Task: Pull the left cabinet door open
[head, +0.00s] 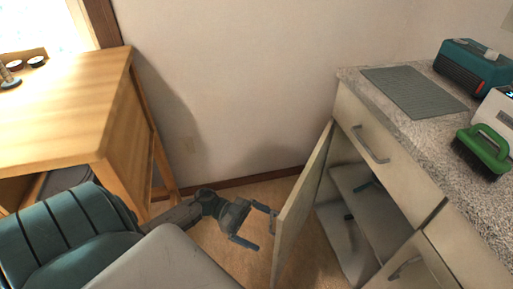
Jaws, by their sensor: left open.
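The left cabinet door (301,205) stands swung well out from the pale cabinet, and shelves show in the opening behind it. My left gripper (254,228) is open beside the outer face of the door, on its left side. One finger is close to the door near its handle (273,218); I cannot tell whether they touch. The other finger points at the door lower down. Nothing shows between the fingers. My right gripper is not in view.
A drawer with a handle (371,145) sits above the opening. The speckled countertop (419,133) holds a grey mat (414,91), a green brush (484,149) and a teal device (473,66). A wooden desk (72,107) stands at left.

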